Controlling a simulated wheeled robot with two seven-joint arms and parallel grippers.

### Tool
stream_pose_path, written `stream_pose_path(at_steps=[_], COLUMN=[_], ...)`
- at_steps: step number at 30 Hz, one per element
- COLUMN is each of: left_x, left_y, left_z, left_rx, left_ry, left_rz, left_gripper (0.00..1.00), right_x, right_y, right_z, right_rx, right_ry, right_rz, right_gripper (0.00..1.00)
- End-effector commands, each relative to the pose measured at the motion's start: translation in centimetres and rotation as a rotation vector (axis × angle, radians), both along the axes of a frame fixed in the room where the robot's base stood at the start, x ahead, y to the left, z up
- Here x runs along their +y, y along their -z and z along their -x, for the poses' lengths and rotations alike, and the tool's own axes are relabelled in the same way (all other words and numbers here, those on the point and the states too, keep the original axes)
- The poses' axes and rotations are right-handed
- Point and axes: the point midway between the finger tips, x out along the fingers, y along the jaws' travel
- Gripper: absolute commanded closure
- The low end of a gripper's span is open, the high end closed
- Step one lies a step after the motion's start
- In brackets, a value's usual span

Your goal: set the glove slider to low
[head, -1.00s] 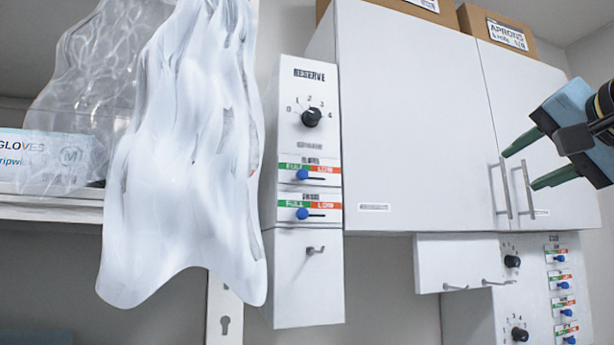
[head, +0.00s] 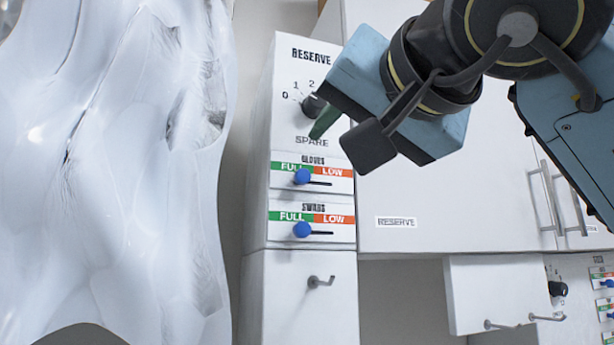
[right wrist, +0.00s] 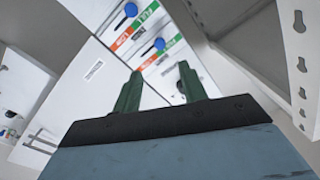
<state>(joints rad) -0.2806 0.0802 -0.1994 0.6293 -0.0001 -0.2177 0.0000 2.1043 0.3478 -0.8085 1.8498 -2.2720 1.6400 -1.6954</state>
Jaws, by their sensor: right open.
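The gloves slider (head: 302,177) has a blue knob at the left, under the green FULL end of its label. The red LOW end is to its right, with the bare dark slot below. In the right wrist view, the gloves knob (right wrist: 160,44) shows just beyond the fingertips. My right gripper (head: 322,124) is open and empty, in front of the panel above the gloves slider and near the dial. One green finger shows in the head view; both fingers (right wrist: 158,82) show apart in the right wrist view. My left gripper is out of view.
The RESERVE dial (head: 313,106) is partly covered by my gripper. The similar swabs slider (head: 302,230) sits below, its knob also at FULL. A hook (head: 321,281) is lower down. Translucent sheeting (head: 110,160) hangs left. A white cupboard (head: 420,200) stands right.

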Motion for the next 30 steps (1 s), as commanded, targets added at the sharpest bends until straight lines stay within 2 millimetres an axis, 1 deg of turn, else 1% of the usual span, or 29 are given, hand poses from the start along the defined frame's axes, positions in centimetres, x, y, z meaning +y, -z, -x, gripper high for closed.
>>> stream_pose_path(at_steps=[1, 3, 6, 10, 15, 18, 20, 24, 30], left_x=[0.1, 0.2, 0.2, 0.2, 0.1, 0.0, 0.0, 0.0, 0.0], left_y=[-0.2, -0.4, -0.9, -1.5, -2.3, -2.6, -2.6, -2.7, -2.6], left_z=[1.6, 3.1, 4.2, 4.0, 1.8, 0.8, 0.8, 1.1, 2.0], left_rx=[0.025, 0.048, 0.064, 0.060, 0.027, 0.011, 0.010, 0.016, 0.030], left_ry=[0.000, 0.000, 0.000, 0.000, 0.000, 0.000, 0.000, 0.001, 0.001], left_rz=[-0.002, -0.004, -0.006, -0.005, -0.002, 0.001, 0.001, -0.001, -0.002], left_gripper=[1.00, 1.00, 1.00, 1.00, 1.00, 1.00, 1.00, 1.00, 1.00], right_x=[0.4, 0.9, 1.6, 2.6, 3.6, 3.9, 4.0, 4.2, 4.1], right_y=[0.0, 0.0, 0.0, 0.0, 0.0, 0.0, 0.0, 0.0, 0.0], right_z=[-0.9, -2.2, -4.3, -6.9, -9.5, -10.4, -10.8, -11.2, -11.2], right_rx=[0.006, 0.007, 0.007, 0.007, 0.005, 0.004, 0.002, 0.001, 0.001], right_ry=[-0.001, -0.001, 0.000, 0.000, -0.001, 0.000, -0.001, 0.000, 0.001], right_rz=[0.001, 0.001, 0.000, 0.000, -0.001, -0.001, 0.000, 0.000, -0.001], right_gripper=[0.58, 0.58, 0.58, 0.58, 0.58, 0.58, 0.58, 0.58, 0.58])
